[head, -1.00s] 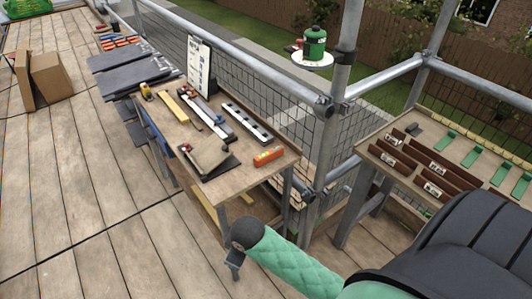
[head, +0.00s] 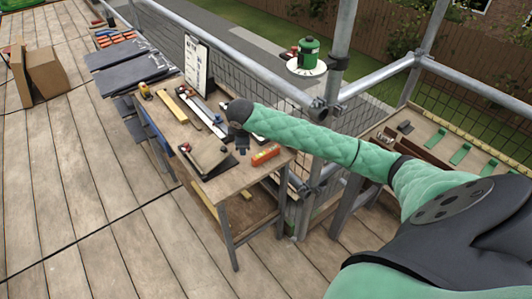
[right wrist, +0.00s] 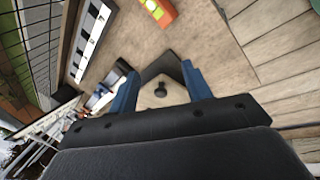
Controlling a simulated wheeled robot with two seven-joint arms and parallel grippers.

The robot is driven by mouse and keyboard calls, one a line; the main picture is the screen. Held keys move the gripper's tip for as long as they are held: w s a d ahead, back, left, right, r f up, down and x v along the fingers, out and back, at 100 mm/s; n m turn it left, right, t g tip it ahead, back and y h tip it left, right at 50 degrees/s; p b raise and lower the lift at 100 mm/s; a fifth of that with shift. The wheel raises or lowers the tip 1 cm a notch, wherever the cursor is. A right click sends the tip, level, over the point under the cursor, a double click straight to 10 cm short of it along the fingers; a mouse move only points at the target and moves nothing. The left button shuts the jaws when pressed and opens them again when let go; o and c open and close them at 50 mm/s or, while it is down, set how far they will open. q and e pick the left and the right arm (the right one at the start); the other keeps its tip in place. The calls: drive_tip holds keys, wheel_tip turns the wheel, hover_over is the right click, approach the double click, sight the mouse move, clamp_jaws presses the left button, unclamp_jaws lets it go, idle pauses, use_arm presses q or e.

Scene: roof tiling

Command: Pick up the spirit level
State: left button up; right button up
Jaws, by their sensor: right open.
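The spirit level is a short orange-red bar (head: 265,154) near the front right edge of the wooden workbench (head: 232,184). In the right wrist view the orange level (right wrist: 160,11) lies at the top, with a pale window and a greenish vial. My right gripper (head: 240,148) is over the bench, to the left of the level and apart from it. In the right wrist view its two blue fingers (right wrist: 158,85) are spread with nothing held between them. A beige object with a dark knob on a dark sheet shows beyond them. My left gripper is out of view.
On the bench are the beige object (head: 207,154), a clipboard stand (head: 196,62), a yellow-tan strip (head: 172,106) and other tools. Scaffold rails (head: 262,74) run behind it. A second bench (head: 415,140) with trays stands at right. Deck at left is mostly clear.

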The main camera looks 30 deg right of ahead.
drive_tip(key=w+d+r+n, duration=0.1)
drive_tip(key=w+d+n, duration=0.1)
drive_tip(key=d, duration=0.3)
drive_tip(key=n+g+y, duration=0.2)
drive_tip(key=n+g, duration=0.2)
hover_over(265, 152)
drive_tip(key=f, duration=0.2)
drive_tip(key=f+p, duration=0.1)
drive_tip(key=f, duration=0.1)
drive_tip(key=shift+s+a+f, duration=0.1)
drive_tip(key=shift+a, duration=0.15)
drive_tip(key=shift+f+p, duration=0.45)
drive_tip(key=shift+f, duration=0.85)
drive_tip(key=shift+d+f+p, duration=0.1)
drive_tip(key=shift+f+p, duration=0.25)
wheel_tip(265, 152, down, 3)
drive_tip(key=shift+d+f+p, duration=0.1)
drive_tip(key=shift+f+p, duration=0.05)
drive_tip(key=shift+p, duration=0.95)
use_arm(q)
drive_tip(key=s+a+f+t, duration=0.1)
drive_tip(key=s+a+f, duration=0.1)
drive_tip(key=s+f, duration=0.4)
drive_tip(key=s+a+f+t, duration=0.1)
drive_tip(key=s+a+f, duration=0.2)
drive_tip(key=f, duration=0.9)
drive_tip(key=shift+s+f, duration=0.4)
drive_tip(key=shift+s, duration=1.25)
use_arm(e)
drive_tip(key=shift+f, duration=0.65)
